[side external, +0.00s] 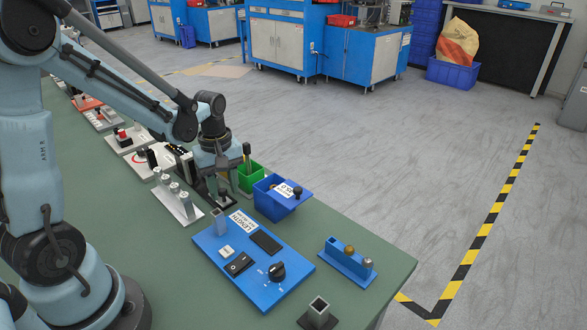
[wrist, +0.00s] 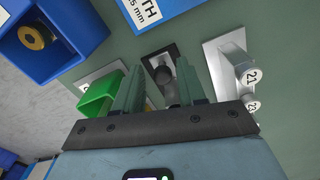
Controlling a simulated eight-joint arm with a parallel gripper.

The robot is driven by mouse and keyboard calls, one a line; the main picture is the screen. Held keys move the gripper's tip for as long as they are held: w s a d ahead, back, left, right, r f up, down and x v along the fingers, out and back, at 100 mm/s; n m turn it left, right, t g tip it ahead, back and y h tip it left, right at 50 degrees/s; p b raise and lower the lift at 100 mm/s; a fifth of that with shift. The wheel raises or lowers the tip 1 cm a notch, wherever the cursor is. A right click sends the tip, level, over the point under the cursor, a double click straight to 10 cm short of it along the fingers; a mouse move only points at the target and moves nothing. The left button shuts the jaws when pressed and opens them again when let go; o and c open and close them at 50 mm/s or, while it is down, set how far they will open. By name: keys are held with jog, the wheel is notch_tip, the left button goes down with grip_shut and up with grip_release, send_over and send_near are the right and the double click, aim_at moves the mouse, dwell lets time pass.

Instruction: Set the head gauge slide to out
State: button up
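A small black frame (wrist: 160,52) with a dark knob or block (wrist: 164,80) on it lies below my gripper in the wrist view; no label marks it as the head gauge slide, and its setting cannot be read. My gripper (wrist: 160,85) points down at it with two grey-green fingers apart, one on each side of the dark knob. Contact with the knob cannot be told. In the side view my gripper (side external: 223,188) is low over the bench, and its fingers partly hide the black frame (side external: 228,205).
A green bin (side external: 251,176) and a blue bin (side external: 268,206) stand close right of my gripper. A white plate with numbered metal cylinders (side external: 178,202) is close left. A blue length panel (side external: 222,257) lies in front, with a small blue rack (side external: 345,264) further right.

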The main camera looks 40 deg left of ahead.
aim_at(224, 191)
jog(key=shift+o, duration=0.4)
jog(key=shift+a, duration=0.1)
jog(key=shift+r, duration=0.15)
notch_tip(224, 191, up, 12)
dwell(0.4)
jog(key=s+d+f+m+t, duration=0.1)
jog(key=s+d+m+t, duration=0.1)
jog(key=d+m, duration=0.3)
jog(key=s+d+m+t, duration=0.1)
jog(key=d+m+t, duration=0.4)
jog(key=m, duration=0.5)
jog(key=shift+s+d+f, duration=0.35)
jog(key=shift+s, duration=0.05)
